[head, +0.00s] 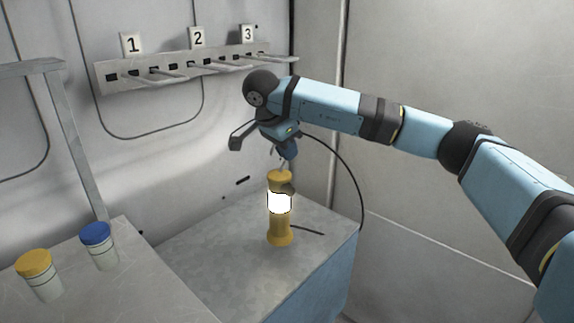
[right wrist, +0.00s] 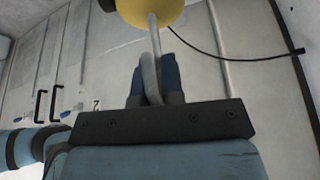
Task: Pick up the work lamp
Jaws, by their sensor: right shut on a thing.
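The work lamp (head: 279,204) is a yellow cylinder with a bright white lit band. It is upright over the grey-topped blue box; I cannot tell whether its base touches the surface. My right gripper (head: 286,157) is directly above the lamp, pointing down, shut on the pale hook at its top. In the right wrist view my right gripper (right wrist: 158,82) has the curved pale hook between its dark blue fingers, and the yellow end of the lamp (right wrist: 150,12) shows at the top edge. My left gripper is not in view.
A wall rack (head: 190,66) with pegs and number plates 1, 2 and 3 is behind. A yellow-lidded jar (head: 38,275) and a blue-lidded jar (head: 99,246) stand on the left table. A dark cable (head: 352,180) arcs right of the lamp. The box top (head: 215,245) is largely clear.

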